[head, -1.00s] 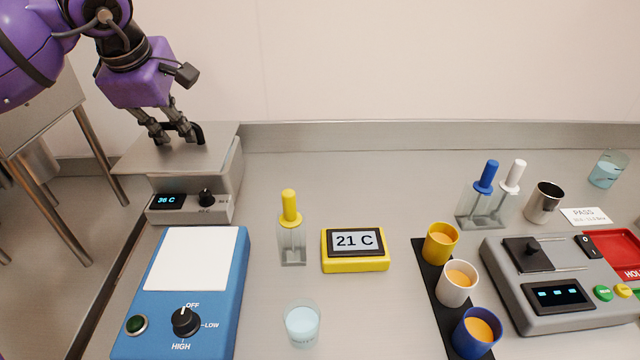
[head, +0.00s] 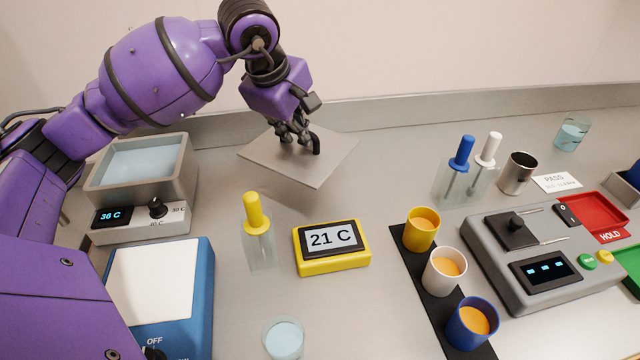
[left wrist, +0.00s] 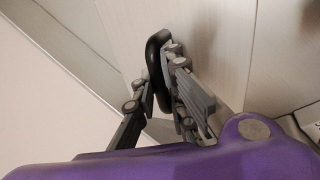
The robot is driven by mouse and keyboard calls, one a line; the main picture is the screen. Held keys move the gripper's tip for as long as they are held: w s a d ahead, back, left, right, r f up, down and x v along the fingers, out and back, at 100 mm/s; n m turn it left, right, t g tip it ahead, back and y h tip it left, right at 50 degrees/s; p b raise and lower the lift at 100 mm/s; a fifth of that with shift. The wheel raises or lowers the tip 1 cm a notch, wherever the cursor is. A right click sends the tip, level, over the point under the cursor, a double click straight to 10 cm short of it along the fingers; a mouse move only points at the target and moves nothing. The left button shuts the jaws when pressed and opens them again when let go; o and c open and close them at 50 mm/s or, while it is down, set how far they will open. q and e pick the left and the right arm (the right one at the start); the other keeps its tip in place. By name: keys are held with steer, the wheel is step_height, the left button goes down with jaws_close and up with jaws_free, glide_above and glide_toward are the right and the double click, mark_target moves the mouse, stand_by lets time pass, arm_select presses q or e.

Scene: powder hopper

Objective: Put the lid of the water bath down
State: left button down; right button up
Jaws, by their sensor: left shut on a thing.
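The water bath (head: 187,172) stands at the left of the bench, uncovered, with pale blue water (head: 140,160) in it and 36 C on its display. Its lid (head: 335,160), a flat grey square plate with a black handle (head: 315,144), is to the right of the bath near the back wall. My left gripper (head: 298,138) is shut on the handle from above; the handle also shows between the fingers in the left wrist view (left wrist: 154,52). The lid looks turned in the picture; I cannot tell whether it touches the bench. My right gripper is not in view.
In front of the lid are a yellow-capped bottle (head: 259,240) and a yellow 21 C thermometer (head: 331,247). A blue hotplate (head: 200,290) is front left. Blue- and white-capped bottles (head: 460,180) stand right of the lid. Bare bench (head: 385,180) lies between.

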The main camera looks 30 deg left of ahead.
mark_target(291, 153)
arm_select(q)
steer(key=shift+w+f, duration=0.1)
steer(key=shift+f, duration=0.15)
step_height(291, 153, down, 9)
steer(key=shift+f+p, duration=0.15)
steer(key=shift+p, duration=0.2)
steer(key=shift+f, duration=0.25)
steer(key=c, duration=1.8)
jaws_free()
steer(key=shift+r, duration=0.35)
steer(key=v, duration=1.1)
steer(key=shift+s+r, duration=0.25)
steer(key=shift+r, duration=0.1)
